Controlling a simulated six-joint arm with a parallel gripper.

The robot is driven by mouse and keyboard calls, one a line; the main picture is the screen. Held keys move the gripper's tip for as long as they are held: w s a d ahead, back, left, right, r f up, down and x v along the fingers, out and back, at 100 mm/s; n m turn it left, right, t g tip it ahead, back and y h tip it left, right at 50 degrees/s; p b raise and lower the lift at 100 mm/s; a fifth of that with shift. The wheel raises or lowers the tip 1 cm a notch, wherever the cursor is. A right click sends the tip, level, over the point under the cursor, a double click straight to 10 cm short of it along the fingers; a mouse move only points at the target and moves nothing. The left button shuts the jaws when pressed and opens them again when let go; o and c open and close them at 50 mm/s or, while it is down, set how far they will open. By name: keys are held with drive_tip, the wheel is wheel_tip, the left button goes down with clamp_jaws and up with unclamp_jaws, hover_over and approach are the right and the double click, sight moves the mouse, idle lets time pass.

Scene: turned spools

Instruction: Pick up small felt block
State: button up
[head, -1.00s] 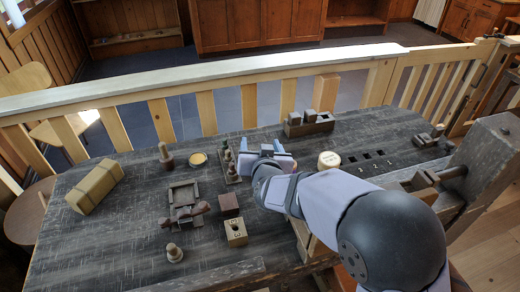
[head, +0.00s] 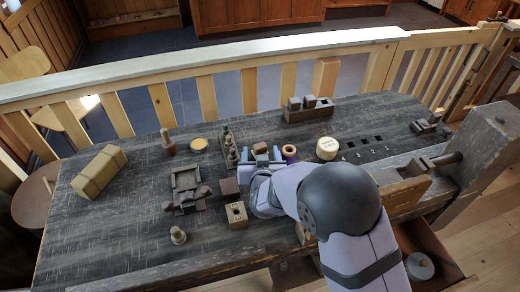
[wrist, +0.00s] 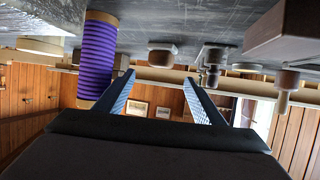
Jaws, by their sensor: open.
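My gripper (head: 261,157) is low over the dark workbench, with blue fingers apart, and it also shows in the wrist view (wrist: 156,88). A dark red-brown block (head: 229,187) stands to its left; a brown block also shows at the upper right of the wrist view (wrist: 290,30). A small brown piece (head: 260,148) shows at the fingers in the head view. A small rounded piece (wrist: 161,48) appears beyond the finger gap in the wrist view. I cannot tell surely which is the felt block. Nothing is clearly gripped.
A round cream tin (head: 327,148) is right.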

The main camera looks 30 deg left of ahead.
sight(260, 147)
drive_tip(key=shift+f, duration=0.55)
drive_tip(key=shift+p+x, duration=0.6)
drive_tip(key=shift+x, duration=1.9)
drive_tip(key=shift+r, duration=0.1)
drive_tip(key=c, duration=1.1)
